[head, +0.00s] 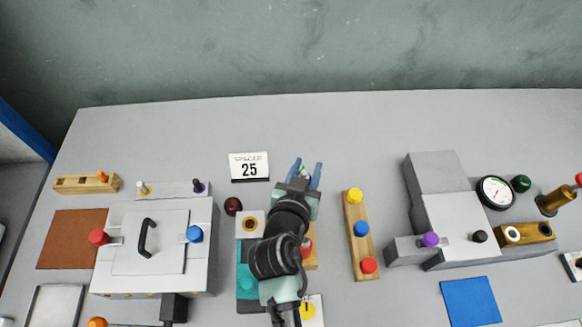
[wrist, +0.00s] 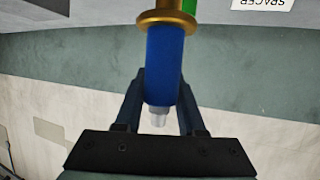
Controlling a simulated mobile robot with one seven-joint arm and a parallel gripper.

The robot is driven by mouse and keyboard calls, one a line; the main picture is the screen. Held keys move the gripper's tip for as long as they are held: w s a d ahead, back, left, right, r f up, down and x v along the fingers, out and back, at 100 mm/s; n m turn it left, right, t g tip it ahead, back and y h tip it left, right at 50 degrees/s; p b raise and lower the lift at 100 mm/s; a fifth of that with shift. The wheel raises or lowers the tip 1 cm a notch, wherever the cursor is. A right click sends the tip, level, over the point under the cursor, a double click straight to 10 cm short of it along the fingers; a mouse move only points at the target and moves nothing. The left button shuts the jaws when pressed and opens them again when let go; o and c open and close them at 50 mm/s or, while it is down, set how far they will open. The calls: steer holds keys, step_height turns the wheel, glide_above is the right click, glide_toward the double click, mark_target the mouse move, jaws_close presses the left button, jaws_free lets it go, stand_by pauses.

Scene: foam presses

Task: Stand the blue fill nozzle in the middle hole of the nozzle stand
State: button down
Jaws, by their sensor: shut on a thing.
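In the wrist view the nozzle's blue body is between the fingers. A brass collar is at the top of that picture and a pale clear tip is near the palm. In the head view the nozzle is mostly hidden. A wooden block (head: 312,262) with a red-topped piece shows partly behind my arm; it may be the nozzle stand, but its holes are hidden.
A wooden strip with yellow, blue and red knobs (head: 361,235) lies right of my arm. A grey press (head: 155,245) stands at left, another grey machine (head: 455,210) at right. A dark red ball (head: 233,206) is near my arm. The table's back is mostly clear.

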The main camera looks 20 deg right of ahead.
step_height(320, 180, down, 6)
steer(key=b, duration=0.6)
steer(key=shift+r, duration=0.15)
steer(key=shift+b, duration=0.5)
stand_by(1.9)
steer(key=shift+f+b, duration=0.3)
steer(key=shift+f, duration=0.2)
steer(key=shift+f+b, duration=2.05)
steer(key=shift+c, duration=2.1)
jaws_free()
steer(key=shift+f, duration=0.1)
steer(key=shift+a, duration=0.1)
